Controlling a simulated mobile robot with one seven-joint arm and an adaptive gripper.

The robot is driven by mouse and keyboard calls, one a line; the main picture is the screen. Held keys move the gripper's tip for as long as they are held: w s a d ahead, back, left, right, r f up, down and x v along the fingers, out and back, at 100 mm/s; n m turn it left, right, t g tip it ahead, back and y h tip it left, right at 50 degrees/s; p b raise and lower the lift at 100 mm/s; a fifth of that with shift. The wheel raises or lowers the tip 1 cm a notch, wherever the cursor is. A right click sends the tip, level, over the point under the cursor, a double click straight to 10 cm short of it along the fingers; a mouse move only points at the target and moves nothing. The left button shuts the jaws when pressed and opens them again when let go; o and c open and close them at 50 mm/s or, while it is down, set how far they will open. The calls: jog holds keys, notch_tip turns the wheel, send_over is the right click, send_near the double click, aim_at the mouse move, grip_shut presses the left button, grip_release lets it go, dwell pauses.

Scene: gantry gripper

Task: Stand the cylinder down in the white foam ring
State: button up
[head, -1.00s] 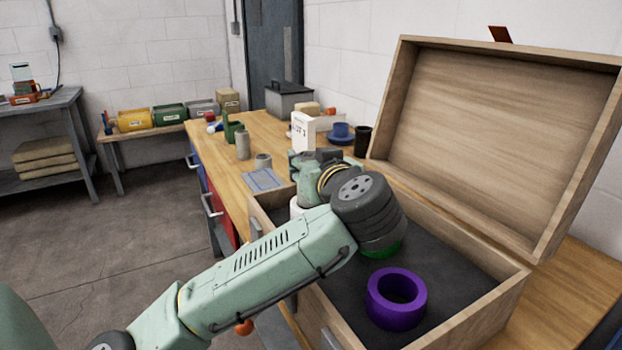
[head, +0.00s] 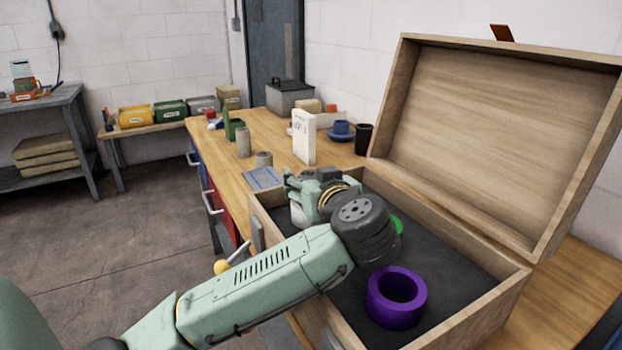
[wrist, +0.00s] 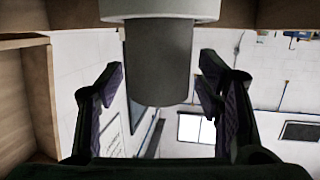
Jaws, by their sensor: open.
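In the wrist view a plain dark grey cylinder (wrist: 158,75) has one end at the white foam ring (wrist: 158,10), which is cut off by the top edge. The cylinder looks in line with the ring and inside its opening; how deep it sits is hidden. My gripper (wrist: 160,60) is open, with one finger on each side of the cylinder and a visible gap to each. In the head view a sliver of the white ring (head: 298,214) seems to show in the wooden box's far left corner; my arm hides the cylinder and fingertips.
The wooden box (head: 455,325) has its lid open at the right. A purple ring (head: 397,312) and a partly hidden green ring (head: 397,225) sit in its dark foam. Behind it the bench holds a white carton (head: 304,138), two grey cylinders (head: 243,143) and a black cup (head: 363,139).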

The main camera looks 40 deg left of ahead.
jog(key=b+v, duration=0.3)
jog(key=v, duration=0.9)
dwell(0.5)
